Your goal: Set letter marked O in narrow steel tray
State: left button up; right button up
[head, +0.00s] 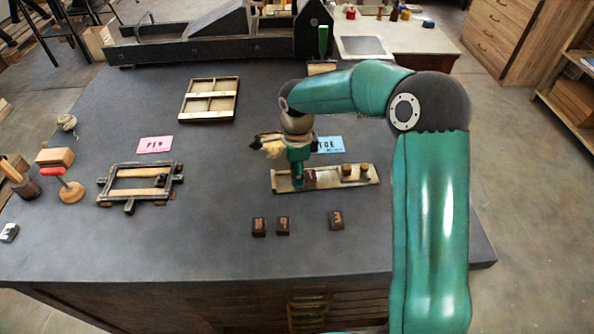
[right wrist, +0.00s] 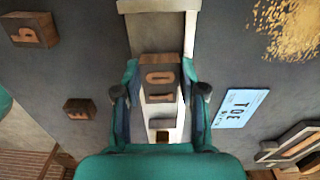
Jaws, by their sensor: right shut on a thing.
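My right gripper (head: 299,180) is shut on a dark wooden letter block (right wrist: 160,75), marked O in the right wrist view. In that view the block sits between the two fingers (right wrist: 162,100), over the narrow steel tray (right wrist: 190,35). In the head view the fingers reach down at the left part of the tray (head: 320,187). Whether the block touches the tray floor cannot be told. Brown and brass-coloured pieces (head: 346,170) are in the tray's right part. My left gripper is not in view.
Three dark letter blocks (head: 259,226) (head: 283,225) (head: 335,220) lie in front of the tray. A blue card (head: 330,144) lies behind it. A pink card (head: 155,145), a metal frame (head: 140,184) and a compartmented wooden tray (head: 209,100) are further left.

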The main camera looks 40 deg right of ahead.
jog(key=shift+f, duration=0.25)
jog(key=shift+s+f+b, duration=0.1)
jog(key=shift+f+b, duration=0.3)
jog(key=shift+b, duration=0.1)
jog(key=o, duration=0.8)
jog(key=shift+o, duration=0.2)
jog(key=shift+f, duration=0.15)
jog(key=shift+r+p, duration=0.6)
jog(key=shift+r, duration=0.05)
notch_tip(320, 180, up, 12)
jog(key=b, duration=0.1)
